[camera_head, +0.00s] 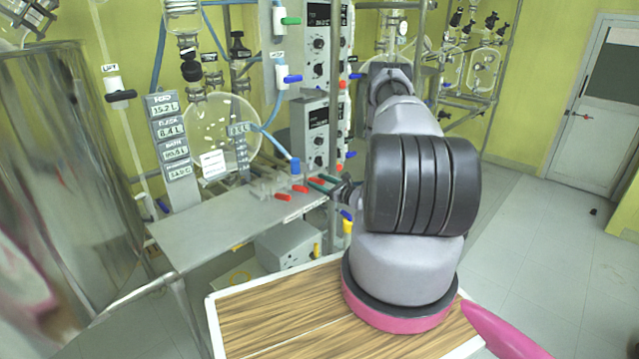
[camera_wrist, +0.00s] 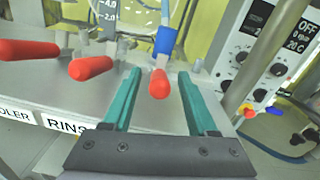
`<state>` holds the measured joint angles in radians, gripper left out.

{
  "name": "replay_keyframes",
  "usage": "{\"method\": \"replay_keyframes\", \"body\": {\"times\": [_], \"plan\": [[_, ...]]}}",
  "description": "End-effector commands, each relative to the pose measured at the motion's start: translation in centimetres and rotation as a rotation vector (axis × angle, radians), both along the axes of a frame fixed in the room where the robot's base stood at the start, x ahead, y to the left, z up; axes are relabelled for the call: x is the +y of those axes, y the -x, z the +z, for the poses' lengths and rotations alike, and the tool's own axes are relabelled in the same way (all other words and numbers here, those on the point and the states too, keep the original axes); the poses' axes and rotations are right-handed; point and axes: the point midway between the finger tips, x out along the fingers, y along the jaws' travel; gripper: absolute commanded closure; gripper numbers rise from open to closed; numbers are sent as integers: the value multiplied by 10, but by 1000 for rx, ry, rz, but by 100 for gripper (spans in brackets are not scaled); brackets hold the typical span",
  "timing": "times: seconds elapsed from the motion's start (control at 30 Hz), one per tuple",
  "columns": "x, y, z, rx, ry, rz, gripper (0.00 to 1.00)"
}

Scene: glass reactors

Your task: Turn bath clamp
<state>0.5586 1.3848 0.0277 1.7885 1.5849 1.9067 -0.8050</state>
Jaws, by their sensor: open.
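Three red clamp handles stand in a row on the grey bench in the wrist view: a left one (camera_wrist: 28,50), a middle one (camera_wrist: 90,68) and a right one (camera_wrist: 159,84). My gripper (camera_wrist: 159,74) is open, with its teal fingers on either side of the right handle and gaps on both sides. The handle's label is hidden behind my gripper, so I cannot read whether it is the bath clamp. In the head view the left (camera_head: 283,197) and middle (camera_head: 300,188) handles show, with my gripper (camera_head: 322,184) at the row's right end.
Labels reading RINSE (camera_wrist: 66,125) and a partly cut word sit on the bench's front edge. A blue hose fitting (camera_wrist: 165,40) stands behind the right handle. A control box with knobs (camera_wrist: 262,45) and a metal post are close on the right. Glass vessels (camera_head: 222,125) stand behind.

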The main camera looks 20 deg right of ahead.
Motion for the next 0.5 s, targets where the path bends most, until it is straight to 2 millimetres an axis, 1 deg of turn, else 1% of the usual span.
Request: {"method": "replay_keyframes", "body": {"times": [0.2,0.27,0.3,0.33,0.37,0.5], "plan": [[0,0,0,0,0,0,42],[0,0,0,0,0,0,65],[0,0,0,0,0,0,80],[0,0,0,0,0,0,91],[0,0,0,0,0,0,100],[0,0,0,0,0,0,100]]}}
